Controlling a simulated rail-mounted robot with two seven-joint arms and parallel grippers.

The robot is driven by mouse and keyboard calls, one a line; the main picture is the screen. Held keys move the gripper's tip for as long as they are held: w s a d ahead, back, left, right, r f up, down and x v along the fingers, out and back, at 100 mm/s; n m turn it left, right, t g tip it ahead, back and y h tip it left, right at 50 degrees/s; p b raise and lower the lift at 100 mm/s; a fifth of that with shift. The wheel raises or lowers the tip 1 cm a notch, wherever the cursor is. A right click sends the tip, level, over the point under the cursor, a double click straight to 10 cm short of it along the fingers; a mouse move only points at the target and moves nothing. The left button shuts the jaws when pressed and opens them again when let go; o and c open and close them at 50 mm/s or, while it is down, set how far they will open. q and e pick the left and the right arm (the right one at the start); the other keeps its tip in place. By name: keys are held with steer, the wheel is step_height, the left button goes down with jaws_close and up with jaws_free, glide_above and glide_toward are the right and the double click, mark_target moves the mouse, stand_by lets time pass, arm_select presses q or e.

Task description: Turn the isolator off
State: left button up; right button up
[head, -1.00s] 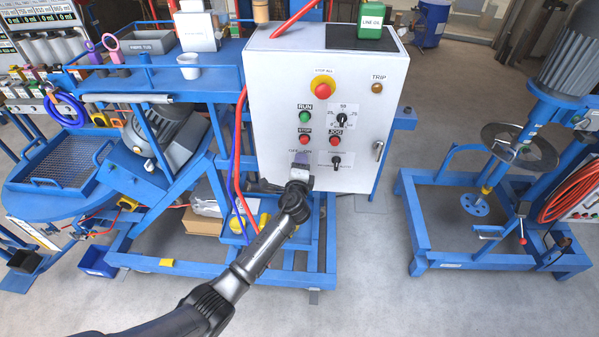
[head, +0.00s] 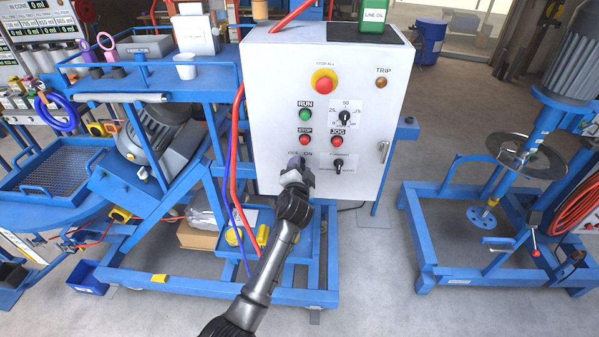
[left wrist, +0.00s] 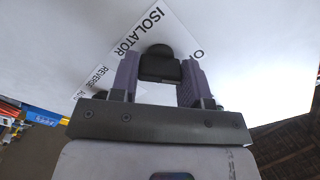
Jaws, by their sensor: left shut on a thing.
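The white control cabinet (head: 363,90) stands in the middle of the head view. Its isolator is at the lower left of the door, under an OFF / ON label (head: 300,153); the knob is hidden there by my left gripper (head: 297,164). In the left wrist view the black isolator knob (left wrist: 160,65) sits between the two purple fingers of my left gripper (left wrist: 158,78), which is shut on it. The isolator label (left wrist: 128,38) looks tilted in that view. My right gripper is not in view.
The door also carries a red stop-all button (head: 324,83), a green run button (head: 305,114), a red stop button (head: 305,140), a jog button (head: 337,141), and a black selector (head: 338,163) close right of my gripper. Red and blue cables hang left of the cabinet.

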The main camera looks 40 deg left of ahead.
arm_select(q)
steer(key=shift+n, duration=0.5)
steer(key=o, duration=0.9)
steer(key=shift+s+d, duration=0.1)
steer(key=shift+b+v, duration=0.5)
steer(key=shift+v, duration=6.25)
